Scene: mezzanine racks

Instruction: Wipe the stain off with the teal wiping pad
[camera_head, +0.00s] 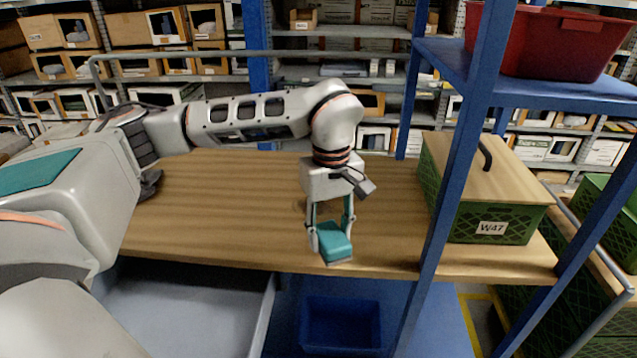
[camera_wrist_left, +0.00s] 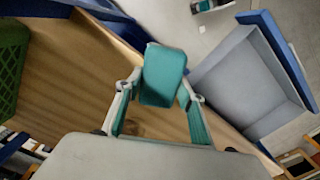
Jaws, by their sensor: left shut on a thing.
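My left gripper (camera_head: 331,229) is shut on the teal wiping pad (camera_head: 335,243) and holds it at the front part of the wooden tabletop (camera_head: 220,215). The pad also shows between the fingers in the left wrist view (camera_wrist_left: 163,75). I cannot tell whether the pad touches the wood. A faint darker brown patch, perhaps the stain (camera_wrist_left: 132,127), shows on the wood in the left wrist view, between the fingers and partly hidden by the gripper body. In the head view the arm hides most of that area. My right gripper is not in view.
A green crate (camera_head: 490,226) marked W47, with a wooden lid and black handle, stands on the tabletop's right. A blue post (camera_head: 455,150) rises in front of it. A red bin (camera_head: 560,42) sits on the upper shelf. The tabletop's left is clear.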

